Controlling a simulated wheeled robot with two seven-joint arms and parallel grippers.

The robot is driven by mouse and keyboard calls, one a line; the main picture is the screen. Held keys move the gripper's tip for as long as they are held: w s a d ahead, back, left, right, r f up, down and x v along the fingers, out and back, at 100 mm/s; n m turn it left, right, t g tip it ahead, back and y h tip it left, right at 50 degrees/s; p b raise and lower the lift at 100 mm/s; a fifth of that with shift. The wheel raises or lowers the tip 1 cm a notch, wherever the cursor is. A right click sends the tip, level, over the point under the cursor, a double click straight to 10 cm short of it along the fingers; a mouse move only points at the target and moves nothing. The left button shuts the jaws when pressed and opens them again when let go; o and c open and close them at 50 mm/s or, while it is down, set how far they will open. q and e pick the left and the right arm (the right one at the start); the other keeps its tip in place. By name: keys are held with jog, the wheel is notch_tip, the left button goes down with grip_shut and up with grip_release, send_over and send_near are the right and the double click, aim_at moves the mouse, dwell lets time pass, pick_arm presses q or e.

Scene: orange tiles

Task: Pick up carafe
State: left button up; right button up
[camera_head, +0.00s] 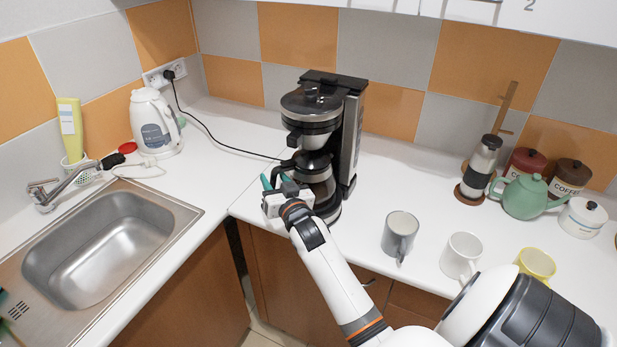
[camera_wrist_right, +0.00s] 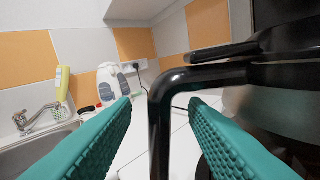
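The glass carafe (camera_head: 318,180) with a black lid and handle sits in the black coffee maker (camera_head: 350,130) on the counter. In the right wrist view, its black handle (camera_wrist_right: 158,135) stands upright in the picture between my two teal fingers, with a visible gap on each side. The glass body (camera_wrist_right: 285,112) shows at the right. My right gripper (camera_head: 275,181) is open at the handle side of the carafe; its spread fingers also show in the wrist view (camera_wrist_right: 160,102). In the head view, the gripper partly hides the carafe. My left gripper is not in view.
A sink (camera_head: 105,250) and a white kettle (camera_head: 155,122) are at the left. A grey mug (camera_head: 399,234), a white mug (camera_head: 461,255), a yellow mug (camera_head: 536,263) and a green teapot (camera_head: 525,196) stand at the right. A black cord (camera_head: 205,135) crosses the counter behind.

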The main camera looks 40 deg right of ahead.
aim_at(271, 172)
jog(key=x, duration=0.3)
jog(key=shift+w+d+p, duration=0.1)
jog(key=shift+w+p, duration=0.15)
jog(key=shift+p, duration=0.05)
jog(key=shift+r, duration=0.1)
grip_shut()
dwell(1.0)
jog(key=shift+r, duration=0.15)
